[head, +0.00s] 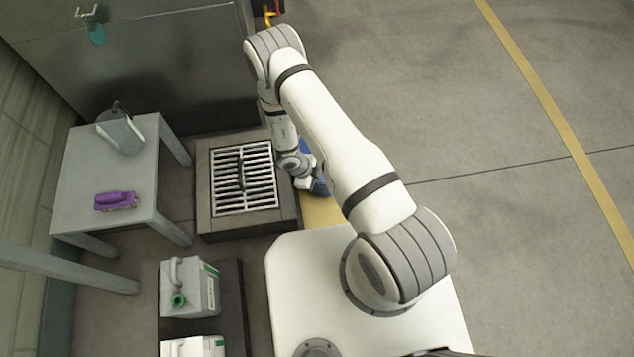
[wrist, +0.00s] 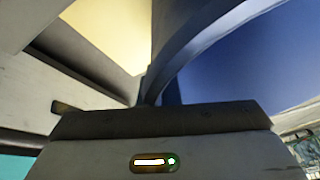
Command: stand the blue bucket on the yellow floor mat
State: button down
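The blue bucket (head: 320,186) shows in the head view only as a small part beside and behind the end of my arm. In the wrist view its blue surface (wrist: 245,60) fills the right side, very close, with a curved dark band along it. The yellow floor mat (head: 322,212) shows as a small patch just below the bucket in the head view, and as a pale yellow area (wrist: 118,25) in the wrist view. My gripper (head: 303,182) is right at the bucket. Its fingertips are not clear, so its grip is uncertain. The bucket's base and its contact with the mat are hidden.
A floor grate (head: 244,178) in a dark frame lies left of the bucket. A grey table (head: 75,185) holds a watering can (head: 122,133) and a purple brush (head: 116,201). White jugs (head: 190,288) stand on a dark platform. Open floor lies to the right.

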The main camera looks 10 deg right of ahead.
jog(key=shift+f, duration=0.15)
jog(key=c, duration=1.6)
grip_release()
jog(key=shift+c, duration=0.2)
